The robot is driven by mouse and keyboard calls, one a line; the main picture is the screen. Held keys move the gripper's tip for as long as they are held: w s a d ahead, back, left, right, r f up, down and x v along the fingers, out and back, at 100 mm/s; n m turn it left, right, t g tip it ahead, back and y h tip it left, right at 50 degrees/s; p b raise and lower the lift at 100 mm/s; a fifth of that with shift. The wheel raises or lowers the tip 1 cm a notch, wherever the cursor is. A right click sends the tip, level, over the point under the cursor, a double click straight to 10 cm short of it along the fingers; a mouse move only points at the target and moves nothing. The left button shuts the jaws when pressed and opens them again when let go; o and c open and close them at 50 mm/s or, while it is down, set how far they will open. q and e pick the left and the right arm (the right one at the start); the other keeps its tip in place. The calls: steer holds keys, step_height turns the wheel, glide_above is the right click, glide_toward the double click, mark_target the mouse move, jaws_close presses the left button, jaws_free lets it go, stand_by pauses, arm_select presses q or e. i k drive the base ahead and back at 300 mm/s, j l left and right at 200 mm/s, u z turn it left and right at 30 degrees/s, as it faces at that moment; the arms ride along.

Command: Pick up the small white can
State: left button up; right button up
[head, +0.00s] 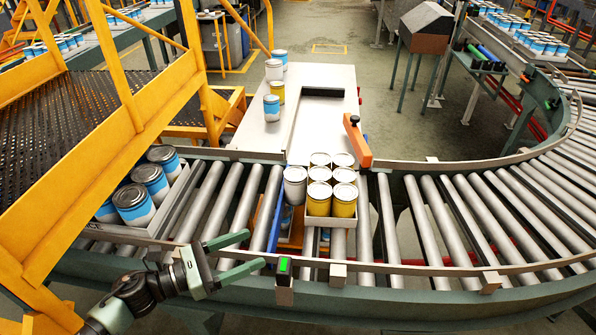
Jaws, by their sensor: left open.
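A plain white-grey can (295,188) stands upright at the left side of a group of yellow cans on the roller conveyor. I cannot tell whether it touches the tray beside it. Another whitish can (274,70) stands on the white table, between a blue-and-white can (280,58) and a yellow can (277,93). My left gripper (252,252) is open and empty. It is over the near side of the conveyor, in front and left of the nearer white can and apart from it. My right gripper is not in view.
A tray (318,220) holds several yellow cans (343,200). Another tray (172,212) at left holds blue-and-white cans (150,180). An orange arm (357,142) stands at the table's (320,85) right edge. Yellow railing (130,70) rises at left. The rollers (440,215) at right are empty.

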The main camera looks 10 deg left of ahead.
mark_target(296, 178)
steer(key=i, duration=1)
